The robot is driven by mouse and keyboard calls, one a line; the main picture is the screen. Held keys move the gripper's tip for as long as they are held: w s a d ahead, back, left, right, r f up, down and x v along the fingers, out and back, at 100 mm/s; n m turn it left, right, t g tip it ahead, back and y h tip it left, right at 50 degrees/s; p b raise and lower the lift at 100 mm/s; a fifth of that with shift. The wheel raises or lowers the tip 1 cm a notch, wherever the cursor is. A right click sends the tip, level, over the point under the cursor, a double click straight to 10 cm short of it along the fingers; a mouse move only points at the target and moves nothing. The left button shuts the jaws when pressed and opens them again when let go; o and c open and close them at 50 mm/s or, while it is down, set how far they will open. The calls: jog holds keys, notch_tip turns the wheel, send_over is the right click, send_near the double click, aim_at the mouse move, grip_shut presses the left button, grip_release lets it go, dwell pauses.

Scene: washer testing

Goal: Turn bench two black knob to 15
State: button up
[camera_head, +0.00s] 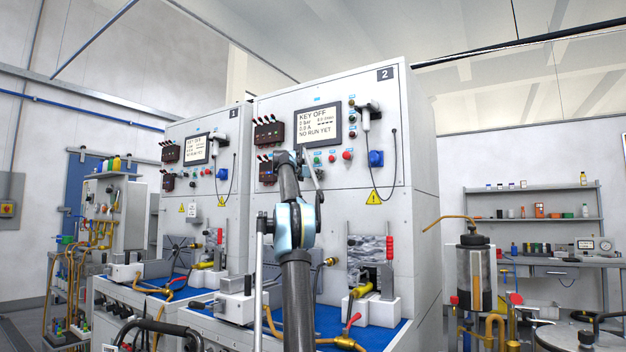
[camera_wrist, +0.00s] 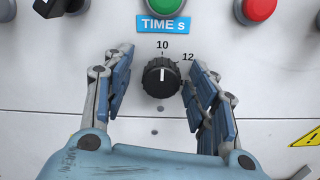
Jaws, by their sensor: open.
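The black knob (camera_wrist: 162,79) is in the middle of the wrist view, on a light panel under a blue "TIME s" label (camera_wrist: 163,26). Its white pointer line points up, at or near the 10 mark; a 12 mark shows to the upper right. No 15 mark is visible. My gripper (camera_wrist: 161,70) is open, with one finger left and one right of the knob and gaps on both sides. In the head view my arm reaches up to the panel of bench two (camera_head: 331,90), and my gripper (camera_head: 301,158) hides the knob there.
A red button (camera_wrist: 260,8) and a green button (camera_wrist: 158,5) sit above the knob. A display (camera_head: 317,124), a blue socket (camera_head: 376,158) and a hanging cable are nearby on the panel. Bench one (camera_head: 176,137) stands to the left. Blue trays with fittings lie below.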

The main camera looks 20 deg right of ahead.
jog(key=c, duration=1.1)
jog(key=shift+o, duration=0.2)
